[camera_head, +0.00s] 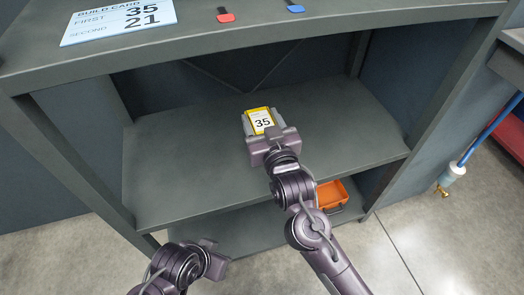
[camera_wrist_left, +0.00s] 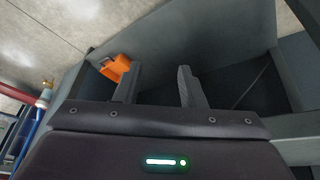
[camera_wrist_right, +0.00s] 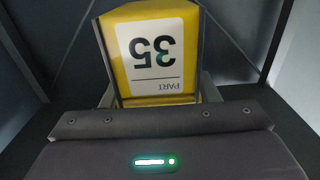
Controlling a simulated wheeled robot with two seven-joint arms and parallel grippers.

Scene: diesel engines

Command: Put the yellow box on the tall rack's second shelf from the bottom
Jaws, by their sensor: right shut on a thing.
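The yellow box (camera_head: 261,119) has a white label reading 35. It is over the rack's middle board (camera_head: 345,125), the one above the lowest shelf (camera_head: 255,232); I cannot tell if it touches the board. My right gripper (camera_head: 262,125) is shut on the box, with a finger along each side. In the right wrist view the box (camera_wrist_right: 158,50) sits between the fingers, its label upside down. My left gripper (camera_head: 215,250) is low in front of the rack; in the left wrist view its fingers (camera_wrist_left: 157,85) are apart with nothing between them.
An orange bin (camera_head: 334,194) is on the lowest shelf at the right. The top board (camera_head: 260,40) overhangs the middle one and carries a build card (camera_head: 118,20), a red tag (camera_head: 225,15) and a blue tag (camera_head: 295,7). The middle board is otherwise clear.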

